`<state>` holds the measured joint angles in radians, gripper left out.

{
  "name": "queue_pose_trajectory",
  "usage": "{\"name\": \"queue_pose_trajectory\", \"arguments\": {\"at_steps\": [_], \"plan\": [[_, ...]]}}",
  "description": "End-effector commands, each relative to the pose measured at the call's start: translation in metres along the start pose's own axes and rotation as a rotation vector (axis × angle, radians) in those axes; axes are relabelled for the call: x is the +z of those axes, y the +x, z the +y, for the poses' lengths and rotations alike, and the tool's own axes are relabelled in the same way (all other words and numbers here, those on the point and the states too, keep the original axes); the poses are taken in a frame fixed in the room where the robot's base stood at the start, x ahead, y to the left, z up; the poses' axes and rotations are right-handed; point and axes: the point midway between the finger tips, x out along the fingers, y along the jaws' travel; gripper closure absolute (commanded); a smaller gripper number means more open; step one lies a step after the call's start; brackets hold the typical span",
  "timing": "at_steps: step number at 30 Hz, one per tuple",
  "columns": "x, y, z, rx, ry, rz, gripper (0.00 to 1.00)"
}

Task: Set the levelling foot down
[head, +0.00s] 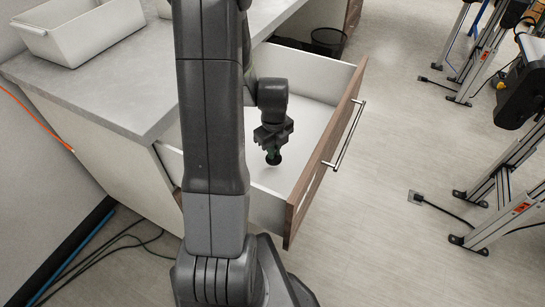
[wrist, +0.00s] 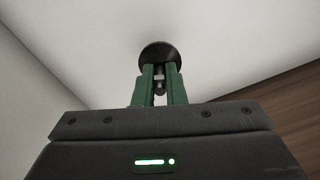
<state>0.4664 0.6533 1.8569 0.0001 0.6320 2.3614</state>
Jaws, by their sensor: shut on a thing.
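The levelling foot (wrist: 160,51) has a round black base and a short metal stem. My gripper (wrist: 159,84) is shut on its stem between two green fingers, with the base beyond the fingertips. In the head view my gripper (head: 273,147) points down inside the open drawer (head: 318,147), and the dark base of the foot (head: 273,158) shows below the fingers. The white drawer floor lies beneath it. I cannot tell whether the base touches the floor.
The drawer's wooden front with a bar handle (head: 349,136) stands at the right, and its white walls surround my gripper. The grey countertop (head: 115,83) is to the left, with a white bin (head: 82,31) on it. The visible drawer floor looks empty.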

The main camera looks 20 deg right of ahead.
Motion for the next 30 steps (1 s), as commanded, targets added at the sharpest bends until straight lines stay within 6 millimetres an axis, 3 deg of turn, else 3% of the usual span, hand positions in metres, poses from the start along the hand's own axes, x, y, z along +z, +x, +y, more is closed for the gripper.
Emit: {"name": "queue_pose_trajectory", "arguments": {"at_steps": [12,24,25,28,30], "plan": [[0.0,0.044,0.0,0.001,0.0,0.001,1.0],[0.0,0.05,0.0,0.0,0.0,0.0,1.0],[0.0,0.05,0.0,-0.001,0.0,-0.001,0.87],[0.0,0.049,0.0,0.0,0.0,0.0,0.68],[0.0,0.049,0.0,0.0,0.0,0.0,0.68]]}}
